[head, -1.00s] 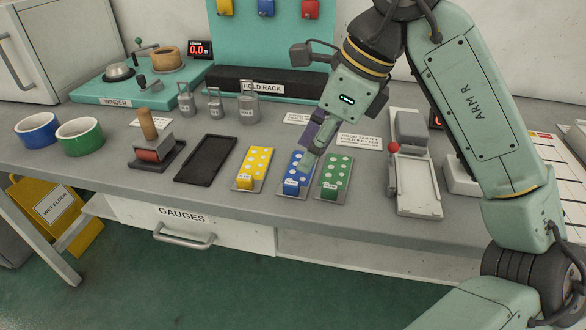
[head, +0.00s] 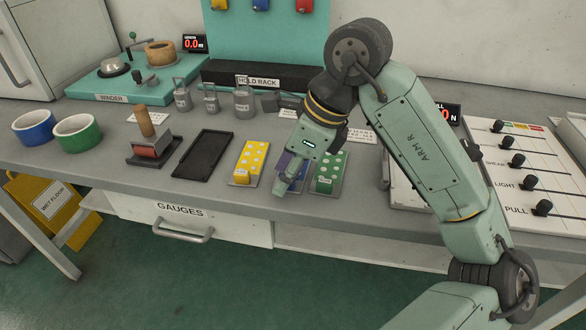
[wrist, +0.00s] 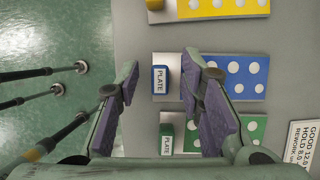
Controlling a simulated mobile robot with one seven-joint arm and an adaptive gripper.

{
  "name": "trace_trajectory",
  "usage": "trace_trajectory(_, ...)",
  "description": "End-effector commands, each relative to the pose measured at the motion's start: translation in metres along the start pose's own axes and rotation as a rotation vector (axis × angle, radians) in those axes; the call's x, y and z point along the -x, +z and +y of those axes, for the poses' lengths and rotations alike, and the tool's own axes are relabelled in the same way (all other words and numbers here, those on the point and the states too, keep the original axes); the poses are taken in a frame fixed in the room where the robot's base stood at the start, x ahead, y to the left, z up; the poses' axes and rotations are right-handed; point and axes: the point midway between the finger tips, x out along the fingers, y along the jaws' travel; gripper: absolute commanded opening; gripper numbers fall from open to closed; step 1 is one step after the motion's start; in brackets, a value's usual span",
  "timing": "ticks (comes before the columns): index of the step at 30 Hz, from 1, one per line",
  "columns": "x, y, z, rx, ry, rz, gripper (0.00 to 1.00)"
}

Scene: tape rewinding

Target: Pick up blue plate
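The blue plate with white dots (wrist: 242,76) lies on the bench in the wrist view, with its blue block labelled PLATE (wrist: 160,79) at its left end. In the head view the blue plate (head: 301,180) is largely hidden behind my gripper (head: 287,180). My gripper (wrist: 160,70) is open, its purple-padded fingers spread. In the wrist view the blue block shows between the two fingers, and the right finger covers part of the plate. I see no clear contact, and the height above the bench is hard to tell.
A yellow dotted plate (head: 249,163) lies to the left of the blue one and a green dotted plate (head: 328,173) close on its right. A black tray (head: 203,155) is further left. The bench's front edge (head: 240,203) is close to the plates.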

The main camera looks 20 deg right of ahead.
Motion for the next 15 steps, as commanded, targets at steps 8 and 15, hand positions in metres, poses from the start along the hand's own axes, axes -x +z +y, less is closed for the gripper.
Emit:
trace_trajectory(8, 0.0003, 0.0, 0.0, 0.0, 0.0, 0.0, 0.14)
trace_trajectory(15, 0.0003, 0.0, 0.0, 0.0, 0.0, 0.0, 0.0)
